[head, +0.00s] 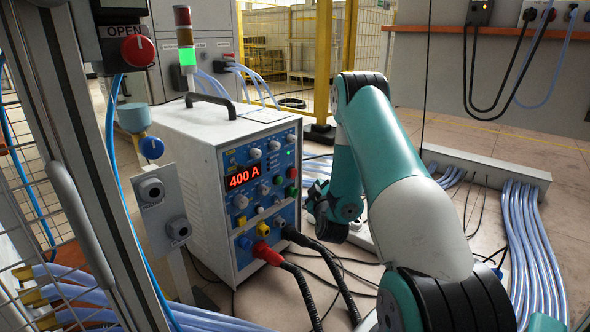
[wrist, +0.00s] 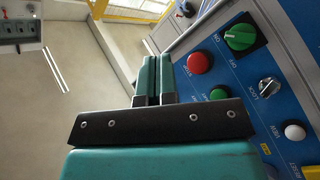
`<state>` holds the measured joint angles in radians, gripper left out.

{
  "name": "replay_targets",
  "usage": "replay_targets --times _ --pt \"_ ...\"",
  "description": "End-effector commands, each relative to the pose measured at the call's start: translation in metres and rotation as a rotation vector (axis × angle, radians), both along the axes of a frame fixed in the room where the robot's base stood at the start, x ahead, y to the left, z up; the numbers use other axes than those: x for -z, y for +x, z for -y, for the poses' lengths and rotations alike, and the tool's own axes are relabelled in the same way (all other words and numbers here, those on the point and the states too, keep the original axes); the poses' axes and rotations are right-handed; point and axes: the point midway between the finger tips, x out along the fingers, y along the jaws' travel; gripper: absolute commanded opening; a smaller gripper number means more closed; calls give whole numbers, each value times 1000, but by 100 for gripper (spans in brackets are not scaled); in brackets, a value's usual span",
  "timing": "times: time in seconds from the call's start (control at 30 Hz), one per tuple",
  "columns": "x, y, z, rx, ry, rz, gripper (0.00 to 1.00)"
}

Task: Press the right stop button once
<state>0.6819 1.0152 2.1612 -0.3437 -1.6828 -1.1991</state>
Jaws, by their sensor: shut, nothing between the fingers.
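The heater's blue control panel (head: 262,190) faces my arm in the head view. My gripper (wrist: 155,62) is shut and empty. Its fingertips are left of the red button in the wrist view, with a visible gap in the picture; the depth between them is unclear. In the head view my arm hides most of the gripper.
The white heater cabinet (head: 185,145) has a lit 400 A display (head: 246,177). A grey post with a red OPEN knob (head: 138,50) stands left. Blue-grey hoses (head: 530,240) lie right.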

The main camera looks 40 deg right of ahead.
Motion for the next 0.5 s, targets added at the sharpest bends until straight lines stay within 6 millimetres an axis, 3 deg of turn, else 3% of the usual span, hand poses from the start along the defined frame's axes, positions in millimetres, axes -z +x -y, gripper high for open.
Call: replay_targets --times 0.03,0.23,0.5 --pt "-7 7 0 -1 3 0 0" --pt "-8 32 -3 0 2 0 0" --pt "-5 51 -4 -1 1 0 0"
